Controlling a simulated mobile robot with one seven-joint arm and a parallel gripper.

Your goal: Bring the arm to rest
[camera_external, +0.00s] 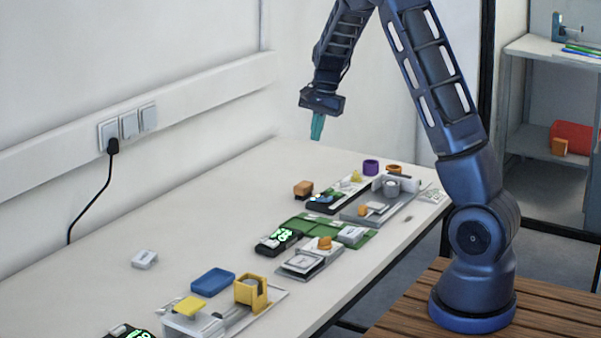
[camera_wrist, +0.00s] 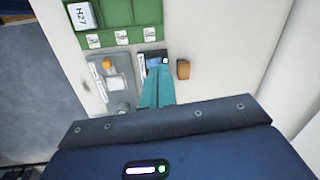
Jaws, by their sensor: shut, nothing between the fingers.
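My gripper (camera_external: 317,126) has teal fingers and hangs pointing down above the far part of the white table (camera_external: 205,222). Its fingers are shut together with nothing between them. They are well clear of the table. In the wrist view the teal fingers (camera_wrist: 158,88) appear in front of a dark device (camera_wrist: 152,60), covering part of it. My blue arm is raised and bent, with its base on a slatted wooden surface (camera_external: 410,318) at the right.
A green tray (camera_external: 345,240), a blue tray (camera_external: 212,281) and a yellow holder (camera_external: 251,292) stand nearer. The table's left part is mostly clear. A wall with sockets (camera_external: 129,125) borders it.

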